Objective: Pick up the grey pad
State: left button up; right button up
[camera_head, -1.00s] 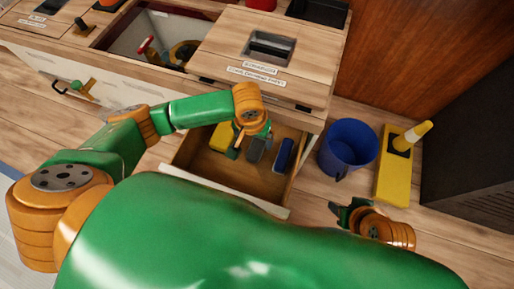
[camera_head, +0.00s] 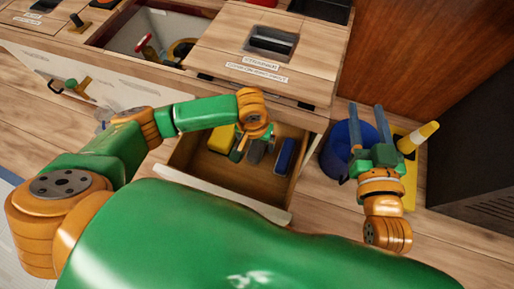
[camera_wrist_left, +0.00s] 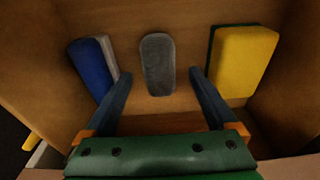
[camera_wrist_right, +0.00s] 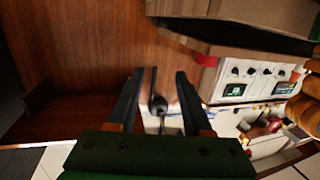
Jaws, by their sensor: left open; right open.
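The grey pad (camera_wrist_left: 157,64) lies on the drawer floor in the left wrist view, between a blue and white block and a yellow and green one. It also shows in the head view (camera_head: 257,151), partly hidden by my left gripper. My left gripper (camera_wrist_left: 161,75) is open above the drawer, its fingers on either side of the pad's near end and apart from it. My right gripper (camera_head: 366,118) is open and empty above the blue bucket at the right.
The open drawer (camera_head: 190,160) also holds the blue block (camera_head: 285,155) and the yellow block (camera_head: 222,138). The blue bucket (camera_head: 333,160) and a yellow stand (camera_head: 411,190) are right of the drawer. A wooden cabinet top overhangs the drawer's back.

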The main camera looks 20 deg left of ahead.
aim_at(257, 146)
pick_arm(q)
jog(key=shift+w+f+b, duration=0.15)
jog(key=shift+f+b, duration=0.45)
jog(key=shift+f, duration=0.25)
jog(key=shift+f+b, duration=0.5)
jog(key=shift+f, duration=0.15)
jog(key=c, duration=1.4)
pick_arm(e)
jog(key=s+r+t+y, duration=0.2)
jog(key=r+t, duration=0.2)
jog(key=r, duration=0.3)
jog(key=s+r+n+t+y, duration=0.1)
jog(key=s+r+t+y, duration=0.1)
jog(key=r, duration=0.5)
jog(key=s+a+t, duration=0.1)
jog(key=t, duration=0.1)
jog(key=shift+s+r+n+t+y, duration=0.3)
jog(key=shift+s+t, duration=0.05)
jog(key=shift+t, duration=0.05)
